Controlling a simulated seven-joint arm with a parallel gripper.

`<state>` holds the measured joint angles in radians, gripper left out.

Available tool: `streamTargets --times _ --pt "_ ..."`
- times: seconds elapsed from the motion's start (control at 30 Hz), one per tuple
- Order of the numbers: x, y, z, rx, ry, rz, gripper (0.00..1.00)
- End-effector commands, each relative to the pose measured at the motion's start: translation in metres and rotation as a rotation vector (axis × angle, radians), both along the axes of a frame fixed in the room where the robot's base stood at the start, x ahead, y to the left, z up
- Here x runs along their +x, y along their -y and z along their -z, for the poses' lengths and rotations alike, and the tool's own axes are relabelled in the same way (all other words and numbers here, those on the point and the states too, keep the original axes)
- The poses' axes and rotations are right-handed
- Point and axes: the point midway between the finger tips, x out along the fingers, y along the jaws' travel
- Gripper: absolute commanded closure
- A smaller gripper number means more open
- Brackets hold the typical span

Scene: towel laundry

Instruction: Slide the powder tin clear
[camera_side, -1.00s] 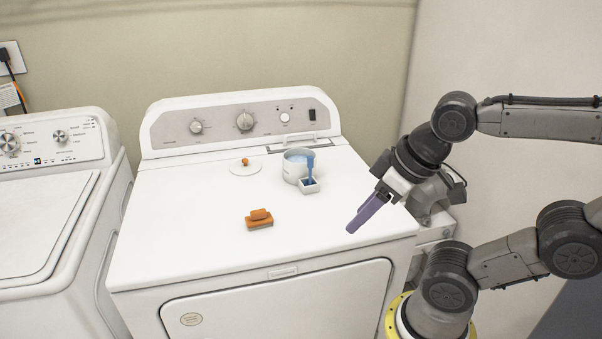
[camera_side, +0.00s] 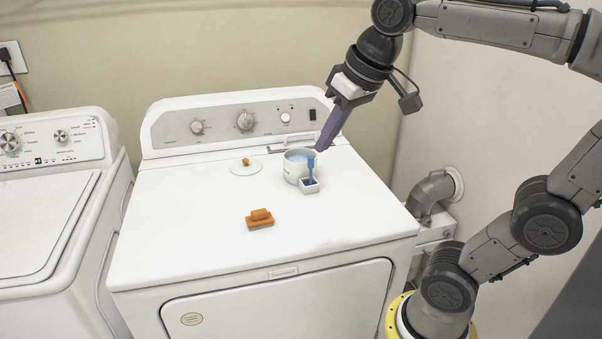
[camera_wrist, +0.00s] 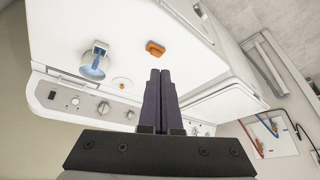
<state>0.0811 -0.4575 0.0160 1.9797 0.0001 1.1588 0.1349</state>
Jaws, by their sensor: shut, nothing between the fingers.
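The powder tin (camera_side: 290,168) is a white open tin with blue powder inside, upright on the washer top near the control panel. It also shows in the wrist view (camera_wrist: 88,72). The closed fingers also show in the wrist view (camera_wrist: 160,73).
A round white lid (camera_side: 239,169) with an orange knob lies left of the tin. An orange brush (camera_side: 259,221) lies in front. The control panel (camera_side: 180,128) rises behind. The washer top is clear at the left and front right.

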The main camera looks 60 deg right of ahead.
Motion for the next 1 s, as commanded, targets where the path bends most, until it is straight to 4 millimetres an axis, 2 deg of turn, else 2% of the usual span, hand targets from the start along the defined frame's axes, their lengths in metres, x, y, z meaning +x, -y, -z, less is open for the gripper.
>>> streamTargets --times 0.03,0.2,0.33,0.43,0.57,0.7,0.83,0.9,1.0 --pt "0.022 0.009 -0.009 0.007 -0.023 0.038 1.0" --pt "0.086 0.044 -0.024 0.03 -0.086 0.153 1.0" --pt "0.131 0.079 -0.019 0.049 -0.136 0.24 1.0" --pt "0.163 0.11 -0.006 0.065 -0.178 0.305 1.0" --pt "0.198 0.156 0.023 0.087 -0.233 0.388 1.0" --pt "0.223 0.207 0.068 0.111 -0.296 0.466 1.0" --pt "0.232 0.246 0.112 0.133 -0.346 0.52 1.0" --pt "0.231 0.259 0.133 0.145 -0.377 0.542 1.0" --pt "0.226 0.271 0.154 0.16 -0.413 0.565 1.0"
